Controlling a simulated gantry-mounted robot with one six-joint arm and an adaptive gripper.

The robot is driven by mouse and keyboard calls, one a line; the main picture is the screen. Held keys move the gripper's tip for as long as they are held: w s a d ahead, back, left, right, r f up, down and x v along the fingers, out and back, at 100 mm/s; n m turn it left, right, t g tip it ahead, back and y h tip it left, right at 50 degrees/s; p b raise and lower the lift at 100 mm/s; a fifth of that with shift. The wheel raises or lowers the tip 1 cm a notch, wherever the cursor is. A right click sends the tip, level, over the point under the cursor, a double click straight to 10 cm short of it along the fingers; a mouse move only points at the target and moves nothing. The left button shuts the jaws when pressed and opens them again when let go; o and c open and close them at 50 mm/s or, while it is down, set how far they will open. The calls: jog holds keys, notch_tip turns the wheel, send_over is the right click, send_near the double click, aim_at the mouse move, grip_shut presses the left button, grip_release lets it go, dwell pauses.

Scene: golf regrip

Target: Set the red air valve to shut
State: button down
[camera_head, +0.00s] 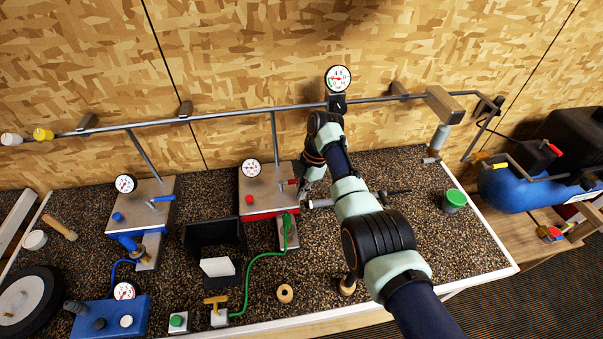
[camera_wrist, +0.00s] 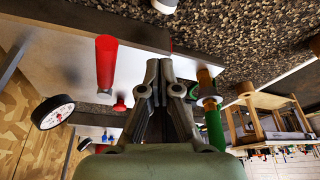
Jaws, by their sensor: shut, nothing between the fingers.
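The red air valve lever (camera_head: 288,182) sticks out from the right side of a grey-topped box with a red base (camera_head: 262,200). In the wrist view the red lever (camera_wrist: 106,62) is large and stands left of my fingers, with a visible gap. A smaller red knob (camera_wrist: 120,104) sits below it there. My gripper (camera_wrist: 159,68) is shut and empty, its fingertips together. In the head view my gripper (camera_head: 305,188) is beside the box's right side, close to the lever, and partly hidden by my arm. The lever's pivot is not clearly shown.
A gauge (camera_head: 251,168) stands on the box. A green-handled fitting (camera_wrist: 214,128) is close right of my fingers. A green hose (camera_head: 250,272) runs in front. A similar box with a blue lever (camera_head: 163,198) stands left. A green-lidded jar (camera_head: 455,200) stands right.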

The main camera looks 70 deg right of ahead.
notch_tip(320, 180, up, 9)
jog(key=w+d+b, duration=0.1)
jog(key=b, duration=0.2)
jog(key=shift+d+r, duration=0.2)
jog(key=shift+d, duration=0.2)
